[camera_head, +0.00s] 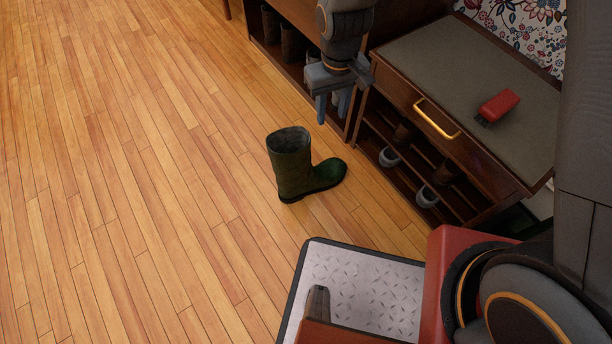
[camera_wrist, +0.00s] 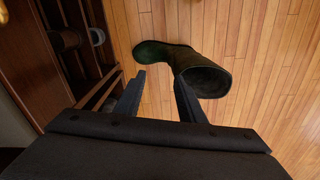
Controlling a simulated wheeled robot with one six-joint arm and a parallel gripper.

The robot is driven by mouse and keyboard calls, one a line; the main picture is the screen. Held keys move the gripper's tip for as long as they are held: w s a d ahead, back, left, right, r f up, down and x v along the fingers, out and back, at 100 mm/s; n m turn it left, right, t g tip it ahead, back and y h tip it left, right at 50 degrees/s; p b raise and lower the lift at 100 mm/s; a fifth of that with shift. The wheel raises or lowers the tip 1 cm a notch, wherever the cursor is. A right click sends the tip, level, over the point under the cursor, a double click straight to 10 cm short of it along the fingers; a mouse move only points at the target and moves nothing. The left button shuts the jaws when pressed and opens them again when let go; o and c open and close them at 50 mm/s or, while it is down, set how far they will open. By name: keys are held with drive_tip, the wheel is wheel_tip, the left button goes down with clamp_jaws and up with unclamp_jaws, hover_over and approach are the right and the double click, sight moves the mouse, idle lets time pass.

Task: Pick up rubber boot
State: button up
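A dark green rubber boot (camera_head: 293,172) stands upright on the wooden floor in the head view, its toe pointing right toward the cabinet. My gripper (camera_head: 330,108) hangs above and beyond the boot, near the shelf edge, apart from it. In the wrist view the boot (camera_wrist: 205,72) lies ahead of the fingertips, with its open top toward the right finger, which overlaps it in the picture. My gripper (camera_wrist: 160,88) is open, and nothing shows between its fingers.
A wooden cabinet (camera_head: 482,150) with a brass-handled drawer holds shoes on its lower shelves. A red brush (camera_head: 498,106) lies on its top. More boots (camera_head: 291,43) stand in the shelf behind my gripper. The floor (camera_head: 120,170) left of the boot is clear.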

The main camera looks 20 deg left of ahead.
sight(308, 133)
drive_tip(key=shift+n, duration=0.7)
drive_tip(key=a+f+b, duration=0.1)
drive_tip(key=a+f, duration=0.1)
drive_tip(key=f, duration=0.1)
drive_tip(key=a+f+b, duration=0.1)
drive_tip(key=f, duration=0.2)
drive_tip(key=a+f+b, duration=0.2)
drive_tip(key=f, duration=0.2)
drive_tip(key=shift+s+a, duration=0.1)
drive_tip(key=shift+a, duration=0.2)
drive_tip(key=shift+s+a+f, duration=0.1)
drive_tip(key=shift+s+f, duration=0.05)
drive_tip(key=shift+f, duration=0.2)
drive_tip(key=shift+f+b, duration=0.7)
drive_tip(key=shift+f, duration=0.8)
drive_tip(key=f+b, duration=0.2)
drive_tip(key=f, duration=0.3)
drive_tip(key=shift+w+b, duration=0.35)
drive_tip(key=shift+b, duration=0.05)
clamp_jaws()
